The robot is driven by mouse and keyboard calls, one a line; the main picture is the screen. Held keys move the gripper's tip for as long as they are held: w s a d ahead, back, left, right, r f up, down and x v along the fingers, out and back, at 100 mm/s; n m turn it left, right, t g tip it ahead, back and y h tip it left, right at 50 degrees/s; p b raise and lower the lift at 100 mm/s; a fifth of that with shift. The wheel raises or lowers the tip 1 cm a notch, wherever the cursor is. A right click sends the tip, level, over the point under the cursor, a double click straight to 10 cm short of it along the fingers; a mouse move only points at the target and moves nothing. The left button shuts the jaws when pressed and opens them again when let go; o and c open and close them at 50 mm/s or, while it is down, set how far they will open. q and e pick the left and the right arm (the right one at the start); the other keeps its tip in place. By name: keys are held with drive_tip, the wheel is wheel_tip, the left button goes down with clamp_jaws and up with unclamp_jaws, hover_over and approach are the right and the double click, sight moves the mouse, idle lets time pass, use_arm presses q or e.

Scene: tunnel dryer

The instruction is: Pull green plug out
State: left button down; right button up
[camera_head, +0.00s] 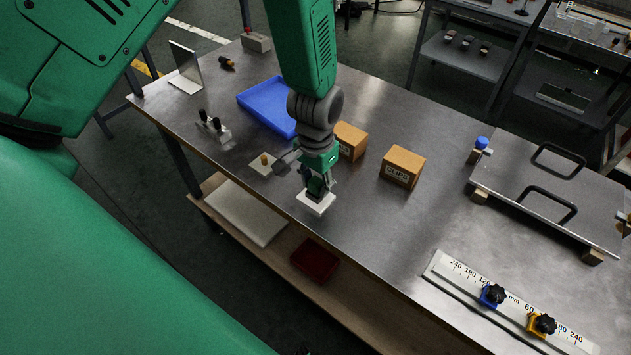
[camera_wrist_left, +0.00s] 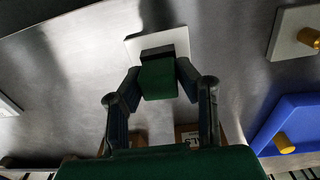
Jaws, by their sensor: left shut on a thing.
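The green plug (camera_wrist_left: 159,82) stands at a white square plate (camera_wrist_left: 131,46) in the left wrist view. My left gripper (camera_wrist_left: 160,74) is shut on the plug, one finger on each side. A dark part lies between the green body and the plate; I cannot tell whether the plug is still seated. In the head view my left gripper (camera_head: 317,187) is low over the white plate (camera_head: 316,204), near the table's front edge, and mostly hides the plug. My right gripper is not in view.
A plate with a brass peg (camera_head: 264,160) sits left of the gripper. A blue tray (camera_head: 262,121) and two cardboard boxes (camera_head: 403,168) stand behind. A metal lid with handles (camera_head: 550,190) and a ruler rail (camera_head: 470,290) are at right. The tabletop between is clear.

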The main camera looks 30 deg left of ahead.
sight(316, 180)
use_arm(q)
drive_tip(key=shift+d+r, duration=0.1)
drive_tip(key=shift+r, duration=0.05)
drive_tip(key=shift+r+p, duration=0.2)
drive_tip(key=shift+p, duration=0.2)
drive_tip(key=shift+r+p, duration=0.35)
drive_tip(key=shift+p, duration=0.05)
idle(0.6)
drive_tip(key=shift+r+p, duration=0.75)
drive_tip(key=shift+r, duration=0.05)
wheel_tip(316, 180, up, 5)
drive_tip(key=p, duration=0.4)
drive_tip(key=shift+f, duration=0.3)
idle(0.4)
